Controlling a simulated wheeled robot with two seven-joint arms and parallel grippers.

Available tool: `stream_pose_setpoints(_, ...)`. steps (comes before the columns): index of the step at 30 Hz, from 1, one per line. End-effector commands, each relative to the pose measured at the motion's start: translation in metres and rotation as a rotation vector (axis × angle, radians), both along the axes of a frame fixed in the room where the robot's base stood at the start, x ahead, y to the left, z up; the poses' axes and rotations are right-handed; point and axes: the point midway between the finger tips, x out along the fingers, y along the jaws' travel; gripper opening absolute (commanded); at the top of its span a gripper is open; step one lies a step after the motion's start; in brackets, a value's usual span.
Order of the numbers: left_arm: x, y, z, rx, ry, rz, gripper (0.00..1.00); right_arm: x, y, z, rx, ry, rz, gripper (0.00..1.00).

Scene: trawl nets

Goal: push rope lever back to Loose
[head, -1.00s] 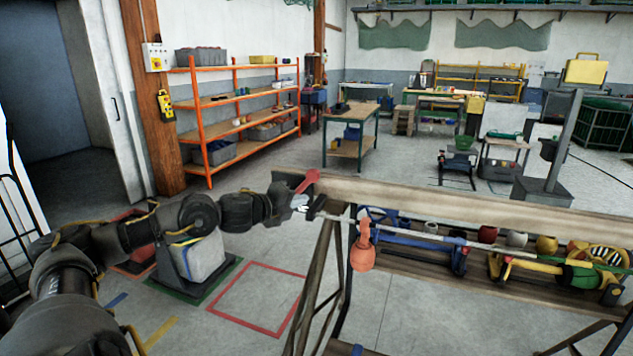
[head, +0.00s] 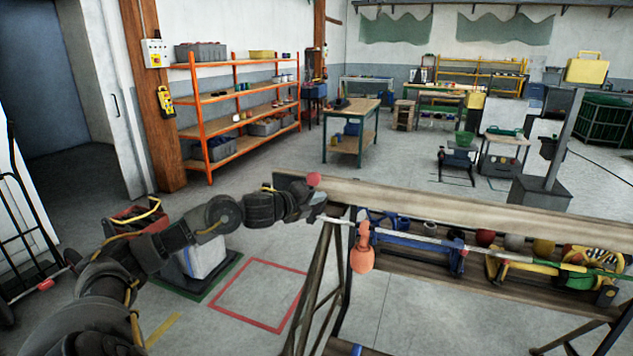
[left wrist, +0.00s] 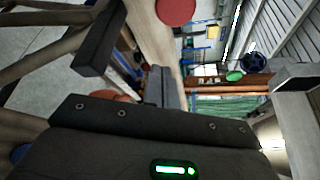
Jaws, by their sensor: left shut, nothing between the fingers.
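The rope lever's red round knob (head: 314,179) shows at the left end of the wooden beam (head: 450,201). Little of its arm shows in the head view. The knob also shows at the top of the left wrist view (left wrist: 176,10). My left gripper (head: 316,214) is just below the knob, by the beam's end, with no clear contact with the lever. In the left wrist view its fingers (left wrist: 162,88) are together, with nothing held. The lever's pivot and any Loose marking cannot be made out. My right gripper is not in view.
An orange float (head: 362,250) hangs right of my gripper, near a pale rod. The rack below the beam holds blue and yellow tools and several round floats. Wooden legs (head: 312,290) stand under the beam's left end. Open floor with a red square lies left.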

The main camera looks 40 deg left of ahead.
Motion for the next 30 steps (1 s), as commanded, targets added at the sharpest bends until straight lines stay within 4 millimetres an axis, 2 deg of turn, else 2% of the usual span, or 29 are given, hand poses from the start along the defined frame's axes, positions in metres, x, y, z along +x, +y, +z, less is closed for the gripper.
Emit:
stream_pose_setpoints(1, 0.012, 0.000, 0.003, -0.009, -0.003, 0.003, 0.00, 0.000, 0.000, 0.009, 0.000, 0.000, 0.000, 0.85)
stream_pose_setpoints(3, 0.027, -0.003, 0.000, -0.006, -0.003, 0.001, 0.00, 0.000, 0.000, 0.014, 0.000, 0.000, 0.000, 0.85)
stream_pose_setpoints(7, 0.048, -0.002, -0.004, -0.003, -0.002, 0.002, 0.00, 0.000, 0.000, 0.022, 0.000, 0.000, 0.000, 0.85)
stream_pose_setpoints(9, 0.043, 0.011, 0.001, 0.003, 0.002, 0.004, 0.00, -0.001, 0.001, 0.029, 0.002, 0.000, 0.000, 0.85)
stream_pose_setpoints(15, 0.039, 0.027, 0.008, 0.001, 0.000, 0.001, 0.00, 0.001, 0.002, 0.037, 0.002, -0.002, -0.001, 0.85)
stream_pose_setpoints(30, 0.038, 0.032, 0.009, -0.001, -0.001, 0.001, 0.00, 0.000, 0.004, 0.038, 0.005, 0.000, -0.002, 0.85)
